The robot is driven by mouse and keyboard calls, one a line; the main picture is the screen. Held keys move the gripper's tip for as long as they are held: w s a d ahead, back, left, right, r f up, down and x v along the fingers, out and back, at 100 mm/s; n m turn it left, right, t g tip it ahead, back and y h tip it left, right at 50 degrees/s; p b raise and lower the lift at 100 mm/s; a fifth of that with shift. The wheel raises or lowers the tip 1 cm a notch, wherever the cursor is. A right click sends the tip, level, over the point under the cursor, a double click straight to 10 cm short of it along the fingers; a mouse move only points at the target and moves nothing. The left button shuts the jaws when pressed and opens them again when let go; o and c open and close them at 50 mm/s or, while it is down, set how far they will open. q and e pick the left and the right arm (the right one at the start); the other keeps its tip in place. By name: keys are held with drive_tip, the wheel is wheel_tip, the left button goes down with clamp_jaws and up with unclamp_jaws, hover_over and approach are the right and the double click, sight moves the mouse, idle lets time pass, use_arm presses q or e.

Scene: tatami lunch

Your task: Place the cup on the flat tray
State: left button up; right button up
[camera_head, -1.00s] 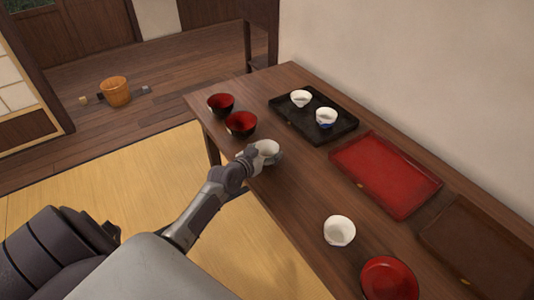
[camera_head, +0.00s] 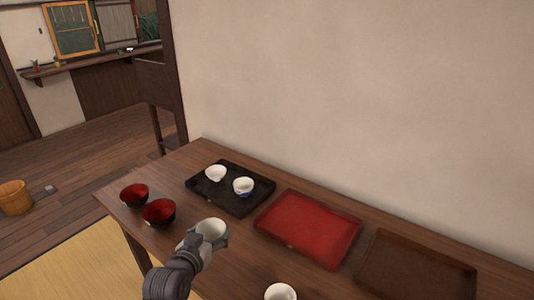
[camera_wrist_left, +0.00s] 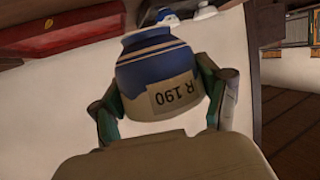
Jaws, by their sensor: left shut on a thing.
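My left gripper (camera_head: 204,238) is shut on a cup (camera_head: 212,229) with a white inside, beside the table's near edge side, right of the red bowls. The left wrist view shows the held cup (camera_wrist_left: 158,72) close up, blue and cream with thin stripes and an "R 190" label, between the two fingers (camera_wrist_left: 165,105). I cannot tell how high it is above the table. A black tray (camera_head: 230,206) holds two white cups. A red tray (camera_head: 308,230) and a brown tray (camera_head: 415,270) are empty. My right gripper is not in view.
Two red-and-dark bowls (camera_head: 158,211) stand on the wooden table (camera_head: 150,176), left of the held cup. Another white cup (camera_head: 280,292) stands at the lower picture edge. A plain wall (camera_head: 360,100) rises behind the table. A wooden bucket (camera_head: 15,197) is on the floor.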

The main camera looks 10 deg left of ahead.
use_arm(q)
drive_tip(key=s+d+r, duration=0.8)
drive_tip(key=s, duration=0.2)
drive_tip(key=w+a+f, duration=0.2)
drive_tip(key=w, duration=0.1)
drive_tip(key=w+a+f, duration=0.5)
drive_tip(key=w, duration=0.1)
drive_tip(key=shift+w+a+f, duration=0.15)
drive_tip(key=shift+w+f, duration=0.15)
drive_tip(key=shift+f, duration=0.05)
drive_tip(key=shift+w+a+f, duration=0.15)
drive_tip(key=shift+w+a, duration=0.1)
drive_tip(key=shift+a, duration=0.15)
